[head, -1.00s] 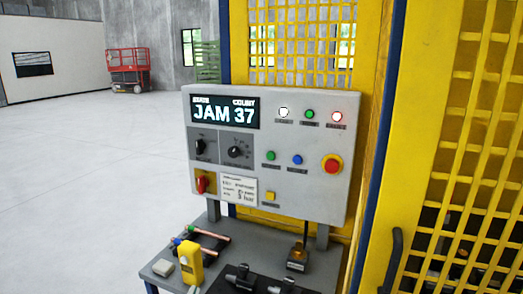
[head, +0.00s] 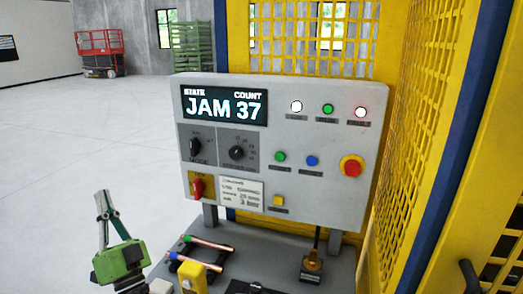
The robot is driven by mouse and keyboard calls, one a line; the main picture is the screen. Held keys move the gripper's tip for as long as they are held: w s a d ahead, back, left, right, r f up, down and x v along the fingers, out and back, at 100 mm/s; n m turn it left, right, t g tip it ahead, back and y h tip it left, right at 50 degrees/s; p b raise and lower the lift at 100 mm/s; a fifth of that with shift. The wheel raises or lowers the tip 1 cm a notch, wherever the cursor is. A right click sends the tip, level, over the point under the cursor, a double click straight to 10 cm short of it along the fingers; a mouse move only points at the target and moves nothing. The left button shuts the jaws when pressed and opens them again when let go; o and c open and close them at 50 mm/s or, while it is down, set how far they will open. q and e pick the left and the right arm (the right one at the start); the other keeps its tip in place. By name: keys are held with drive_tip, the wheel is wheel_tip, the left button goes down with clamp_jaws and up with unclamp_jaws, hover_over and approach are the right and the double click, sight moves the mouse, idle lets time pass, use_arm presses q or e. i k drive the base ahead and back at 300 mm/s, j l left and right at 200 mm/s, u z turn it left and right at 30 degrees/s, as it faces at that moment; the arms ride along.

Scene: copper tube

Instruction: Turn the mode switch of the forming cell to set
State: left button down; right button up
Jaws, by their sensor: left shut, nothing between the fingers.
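The control panel (head: 330,190) of the forming cell stands upright in the middle of the head view. Its screen (head: 224,106) reads STATE JAM and COUNT 37. The mode switch (head: 195,146) is a black rotary knob at the panel's left, below the screen. A second black knob (head: 237,152) sits just right of it. The label under the mode switch is too small to read surely. My left gripper (head: 103,193) is at the lower left, fingers pointing up, shut and empty. It is left of and below the panel, apart from it. My right gripper is not in view.
A red and yellow rotary switch (head: 197,186) and a red stop button (head: 351,168) are on the panel. Copper tubes (head: 207,243) and a yellow device (head: 192,278) lie on the grey bench (head: 345,262) below. Yellow mesh guarding (head: 415,130) closes off the right. Open floor lies left.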

sight(195, 145)
drive_tip(key=j+z, duration=1)
drive_tip(key=k+j, duration=0.05)
